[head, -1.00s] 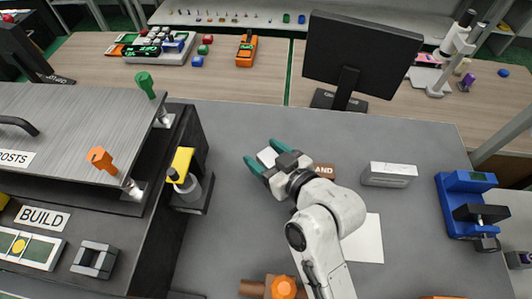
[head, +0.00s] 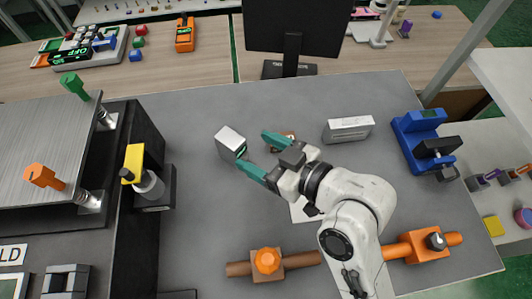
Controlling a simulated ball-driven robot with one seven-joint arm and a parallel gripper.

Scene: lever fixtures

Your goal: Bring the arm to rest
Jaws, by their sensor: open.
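My gripper (head: 257,153), with teal fingers, is at the end of my white arm over the grey bench (head: 210,225). Its fingers are spread apart and nothing shows held between them. A silver-white block (head: 230,143) lies just to the left of the fingertips. I cannot tell whether the lower finger touches it. A small brown piece (head: 289,136) is partly hidden behind the upper finger.
A silver box (head: 348,129) and a blue vise-like device (head: 425,140) stand to the right. Orange fixtures (head: 268,262) lie in front, partly behind my arm. A yellow-topped lever (head: 133,164) is at left. A monitor (head: 291,28) stands behind.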

